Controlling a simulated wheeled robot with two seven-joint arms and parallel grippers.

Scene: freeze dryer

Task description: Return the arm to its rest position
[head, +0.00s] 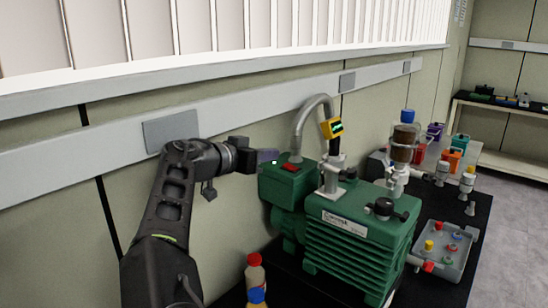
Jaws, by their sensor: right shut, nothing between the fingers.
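My right arm rises from the lower left of the head view, dark grey, and bends to the right at its top. My right gripper (268,156) is shut and empty. Its fingertips point right, beside the green vacuum pump (355,225). They appear close to the red switch (290,168) on top of the pump's motor box. I cannot tell whether the fingers touch it. My left gripper is not in view.
Bottles (255,274) stand at the front. A grey tray (443,250) lies at right. The wall is close behind my arm.

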